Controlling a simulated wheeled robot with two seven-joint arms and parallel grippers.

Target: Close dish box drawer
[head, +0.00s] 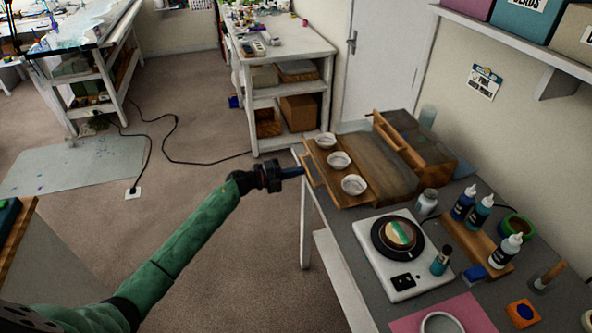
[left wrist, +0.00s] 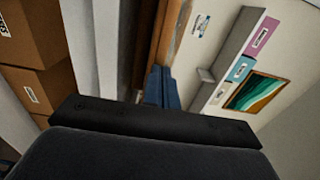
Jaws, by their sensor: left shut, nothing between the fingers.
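The wooden dish box (head: 378,168) stands at the far end of the grey table. Its drawer (head: 335,187) is pulled out to the left. Three white dishes, a far one (head: 325,140), a middle one (head: 339,161) and a near one (head: 354,185), sit in a row in it. The drawer's wooden handle (head: 311,178) is at its left end. My left gripper (head: 299,171) is shut and empty, its blue fingers pointing at the handle from the left; I cannot tell if they touch it. The fingers also show in the left wrist view (left wrist: 160,88), in front of wood. My right gripper is out of view.
Beside the box are an open wooden organizer (head: 412,140) and a lidded jar (head: 427,203). Nearer stand a white device with a round plate (head: 402,283) and a wooden rack of bottles (head: 482,247). Left of the table is open floor.

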